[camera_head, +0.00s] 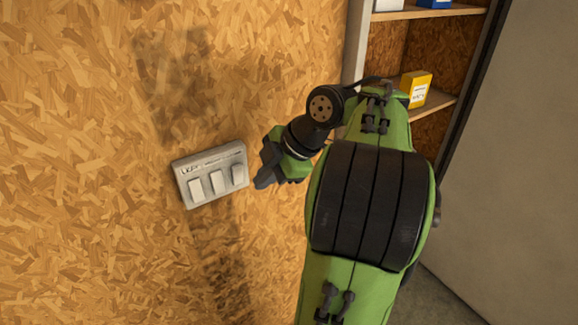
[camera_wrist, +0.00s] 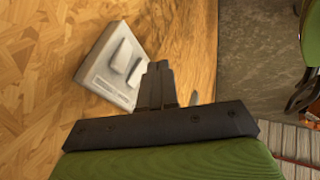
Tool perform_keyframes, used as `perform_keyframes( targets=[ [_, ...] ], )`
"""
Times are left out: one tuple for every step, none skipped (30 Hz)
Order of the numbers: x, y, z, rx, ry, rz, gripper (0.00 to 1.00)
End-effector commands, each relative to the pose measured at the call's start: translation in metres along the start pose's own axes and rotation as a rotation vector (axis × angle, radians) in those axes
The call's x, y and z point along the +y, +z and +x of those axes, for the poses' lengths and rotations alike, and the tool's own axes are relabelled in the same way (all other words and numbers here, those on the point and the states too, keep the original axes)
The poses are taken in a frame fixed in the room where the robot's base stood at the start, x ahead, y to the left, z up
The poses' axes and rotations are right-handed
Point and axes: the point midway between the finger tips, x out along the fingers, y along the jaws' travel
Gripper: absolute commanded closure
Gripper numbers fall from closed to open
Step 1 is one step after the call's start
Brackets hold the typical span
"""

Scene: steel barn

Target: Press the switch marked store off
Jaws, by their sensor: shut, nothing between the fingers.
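A pale grey switch plate (camera_head: 211,197) with three white rocker switches is fixed to the chipboard wall. They are a left rocker (camera_head: 195,190), a middle rocker (camera_head: 217,183) and a right rocker (camera_head: 238,174). Dark lettering runs above them, too small to read, so I cannot tell which is marked store. My gripper (camera_head: 260,184) is shut and empty, just right of the plate, seemingly apart from it. In the wrist view the plate (camera_wrist: 98,70) lies beyond and left of the shut fingers (camera_wrist: 158,70). Two rockers show there; the fingers may hide the third.
A shelf unit (camera_head: 436,107) with a yellow box (camera_head: 416,88) stands behind my arm at upper right. A grey panel (camera_head: 520,170) fills the right side. The chipboard wall (camera_head: 90,150) left of the plate is bare, with dark stains above and below the plate.

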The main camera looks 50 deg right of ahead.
Motion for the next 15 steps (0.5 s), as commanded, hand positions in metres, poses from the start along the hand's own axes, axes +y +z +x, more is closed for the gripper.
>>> perform_keyframes(
  targets=[
    [-0.001, 0.000, -0.013, -0.004, 0.002, 0.002, 1.00],
    [-0.002, 0.001, -0.019, -0.005, 0.002, 0.004, 1.00],
    [-0.004, 0.001, -0.027, -0.004, 0.003, 0.003, 1.00],
    [-0.005, 0.001, -0.032, -0.004, 0.002, 0.002, 1.00],
    [-0.007, 0.002, -0.038, -0.004, 0.002, 0.003, 1.00],
    [-0.008, 0.002, -0.044, -0.004, 0.002, 0.003, 1.00],
    [-0.009, 0.002, -0.048, -0.004, 0.001, 0.003, 1.00],
    [-0.011, 0.002, -0.052, -0.003, 0.001, 0.002, 1.00],
    [-0.012, 0.003, -0.055, -0.003, 0.001, 0.002, 1.00],
    [-0.013, 0.003, -0.057, -0.002, 0.001, 0.001, 1.00],
    [-0.014, 0.003, -0.058, -0.002, 0.000, 0.001, 1.00],
    [-0.014, 0.003, -0.058, -0.002, 0.000, 0.001, 1.00],
    [-0.015, 0.003, -0.059, -0.002, 0.000, 0.001, 1.00],
    [-0.015, 0.003, -0.058, -0.001, 0.000, 0.000, 1.00],
    [-0.015, 0.003, -0.058, -0.001, 0.000, 0.000, 1.00]
  ],
)
